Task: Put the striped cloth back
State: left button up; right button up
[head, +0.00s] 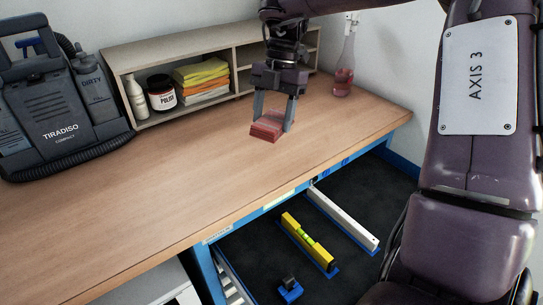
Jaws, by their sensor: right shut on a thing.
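My right gripper (273,108) comes down from the top over the workbench, shut on a small folded red and pink cloth (265,130) with faint stripes. The cloth is tilted between the fingers, at or just above the bench top; I cannot tell whether it touches. A low wooden shelf (186,46) stands along the back of the bench. One of its compartments holds a stack of folded yellow, orange and white cloths (202,75). The compartments to the right are partly hidden behind my right arm. My left gripper is not in view.
A white bottle (136,99) and a polish jar (161,93) stand left of the stack. A grey cleaning machine (54,112) is at far left, a flask (343,78) at the back right. An open drawer below holds a yellow level (307,240). The bench's front left is clear.

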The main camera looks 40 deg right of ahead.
aim_at(278, 114)
notch_tip(278, 114, down, 4)
jog(key=shift+w+b, duration=0.1)
jog(key=shift+b, duration=0.3)
jog(key=shift+f, duration=0.45)
notch_tip(278, 114, down, 4)
jog(key=shift+f, duration=0.15)
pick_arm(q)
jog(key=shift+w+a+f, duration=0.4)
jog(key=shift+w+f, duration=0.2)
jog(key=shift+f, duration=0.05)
pick_arm(e)
jog(key=o, duration=0.9)
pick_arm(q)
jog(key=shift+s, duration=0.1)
pick_arm(e)
jog(key=v, duration=0.3)
pick_arm(q)
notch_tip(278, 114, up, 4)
jog(key=p, duration=0.4)
pick_arm(e)
jog(key=v, duration=0.9)
